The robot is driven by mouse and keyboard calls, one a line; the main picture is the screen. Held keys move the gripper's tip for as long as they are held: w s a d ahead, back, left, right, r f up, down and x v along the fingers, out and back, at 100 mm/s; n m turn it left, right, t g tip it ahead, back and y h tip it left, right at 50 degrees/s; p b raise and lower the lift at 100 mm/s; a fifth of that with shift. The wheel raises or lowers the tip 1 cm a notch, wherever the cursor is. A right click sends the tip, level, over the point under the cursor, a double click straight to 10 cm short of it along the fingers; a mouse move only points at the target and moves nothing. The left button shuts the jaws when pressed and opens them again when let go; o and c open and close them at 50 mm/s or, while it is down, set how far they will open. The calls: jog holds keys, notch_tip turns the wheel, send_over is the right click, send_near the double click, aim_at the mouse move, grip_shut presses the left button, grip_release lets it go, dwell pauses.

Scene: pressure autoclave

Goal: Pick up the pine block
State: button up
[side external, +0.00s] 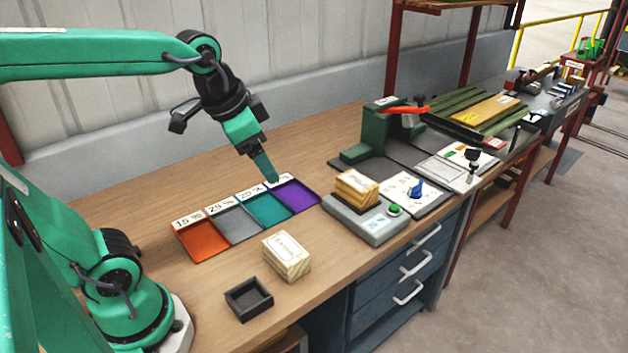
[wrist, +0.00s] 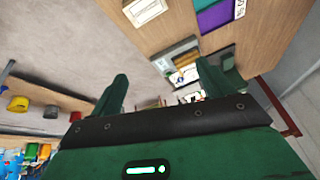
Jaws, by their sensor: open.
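Two light wooden blocks with white labels show in the side view; the label print is too small to tell which is pine. One block (side external: 287,257) lies on the bench in front of the coloured trays. The other block (side external: 357,188) rests on a grey scale (side external: 367,222). My gripper (side external: 272,180) is above the back edge of the teal and purple trays, apart from both blocks. In the wrist view my gripper (wrist: 168,85) is open, with nothing between its fingers. A labelled block (wrist: 147,9) shows at the top there.
Orange, grey, teal and purple trays (side external: 202,241) stand in a row with number cards behind. A small black open box (side external: 249,299) sits at the front. A green press with a red handle (side external: 384,130) stands to the right. Bare bench lies around the front block.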

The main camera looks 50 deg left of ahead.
jog(key=w+m+g, duration=0.1)
jog(key=w+m, duration=0.3)
jog(key=w, duration=0.5)
jog(key=m+g, duration=0.3)
jog(key=m, duration=0.8)
send_over(357, 181)
notch_tip(357, 181, down, 14)
jog(key=shift+s+r, duration=0.1)
jog(key=shift+r, duration=0.1)
jog(key=shift+w+a+f+g, duration=0.1)
jog(key=shift+w+f+g, duration=0.2)
jog(key=shift+f, duration=1.4)
jog(key=shift+s, duration=0.1)
jog(key=shift+f, duration=2.65)
